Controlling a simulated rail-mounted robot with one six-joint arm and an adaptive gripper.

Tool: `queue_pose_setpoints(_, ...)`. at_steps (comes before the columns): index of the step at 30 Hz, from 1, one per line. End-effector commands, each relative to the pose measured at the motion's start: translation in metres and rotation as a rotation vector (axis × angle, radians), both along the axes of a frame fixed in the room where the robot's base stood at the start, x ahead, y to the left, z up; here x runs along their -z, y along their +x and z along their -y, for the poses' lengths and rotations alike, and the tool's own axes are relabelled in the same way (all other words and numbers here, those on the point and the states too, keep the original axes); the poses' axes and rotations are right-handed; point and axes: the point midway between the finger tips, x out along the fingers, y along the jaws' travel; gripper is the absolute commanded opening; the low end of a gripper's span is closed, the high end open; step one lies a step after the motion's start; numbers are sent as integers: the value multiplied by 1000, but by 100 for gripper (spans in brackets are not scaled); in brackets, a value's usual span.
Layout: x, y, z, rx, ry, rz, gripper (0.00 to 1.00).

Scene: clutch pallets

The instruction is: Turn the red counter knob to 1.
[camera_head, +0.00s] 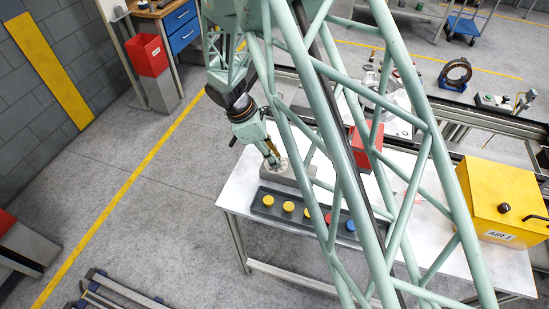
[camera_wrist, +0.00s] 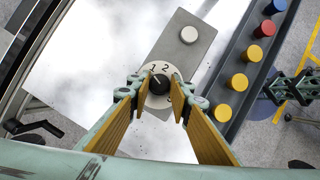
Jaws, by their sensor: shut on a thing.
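The counter (camera_head: 290,178) is a grey box on the white table. In the wrist view its grey top (camera_wrist: 185,55) carries a pale button (camera_wrist: 189,34) and a round white dial (camera_wrist: 146,74). The dial shows the digits 1 and 2 at its far edge; other marks are hidden by a finger. The knob (camera_wrist: 159,84) at its centre looks black, not red. My gripper (camera_head: 273,161) points down at the dial. In the wrist view its two yellow-padded fingers (camera_wrist: 160,92) are shut on the knob, one on each side. Which digit the knob points at is unclear.
A dark tray (camera_wrist: 228,75) with yellow, red and blue round pieces lies beside the counter. A red box (camera_head: 362,148) stands behind my arm. A yellow box (camera_head: 505,197) labelled AIR-1 stands at the table's right. The table's left edge is close to the counter.

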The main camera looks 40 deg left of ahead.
Motion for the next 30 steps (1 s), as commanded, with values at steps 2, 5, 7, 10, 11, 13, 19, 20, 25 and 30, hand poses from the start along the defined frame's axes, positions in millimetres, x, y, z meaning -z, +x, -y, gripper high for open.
queue_pose_setpoints(2, 1, 2, -1, 62, 2, 1, 9)
queue_pose_setpoints(5, 1, 2, -1, 138, 2, 1, 9)
queue_pose_setpoints(7, 1, 2, -1, 184, 2, 1, 9)
queue_pose_setpoints(10, 1, 2, -1, 240, 1, 0, 9)
queue_pose_setpoints(11, 1, 2, -1, 254, 1, 0, 9)
queue_pose_setpoints(13, 1, 2, -1, 280, 0, 0, 9)
queue_pose_setpoints(19, 0, 2, -1, 320, 0, 0, 9)
queue_pose_setpoints(20, 0, 2, -1, 322, 0, 0, 9)
queue_pose_setpoints(25, 0, 2, -1, 325, 0, 0, 9)
queue_pose_setpoints(30, 0, 2, -1, 324, 0, 0, 20)
